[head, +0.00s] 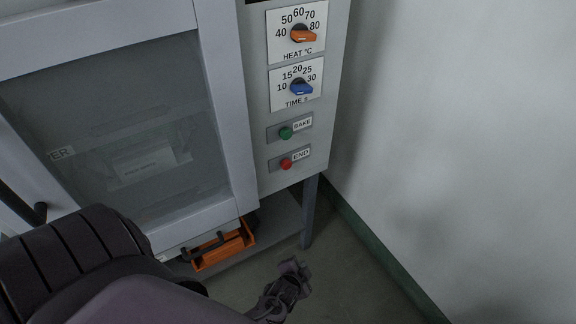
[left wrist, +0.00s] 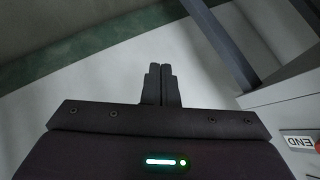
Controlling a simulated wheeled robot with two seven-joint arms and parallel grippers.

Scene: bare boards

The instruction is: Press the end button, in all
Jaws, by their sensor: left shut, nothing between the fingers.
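The red END button (head: 286,164) sits on a grey plate at the bottom of the cabinet's control panel in the head view, left of its END label (head: 300,155). My left gripper (head: 292,268) is shut and empty, below the panel and well apart from the button. In the left wrist view the shut fingers (left wrist: 161,84) point toward wall and floor. The END label (left wrist: 299,142) and part of the red button (left wrist: 317,146) show at the right edge there. My right gripper is not in view.
Above END are the green BAKE button (head: 286,133), the blue TIME knob (head: 301,88) and the orange HEAT knob (head: 303,35). The glass door (head: 120,130) is at left. An orange bin (head: 224,249) lies below. A wall (head: 470,130) stands close at right.

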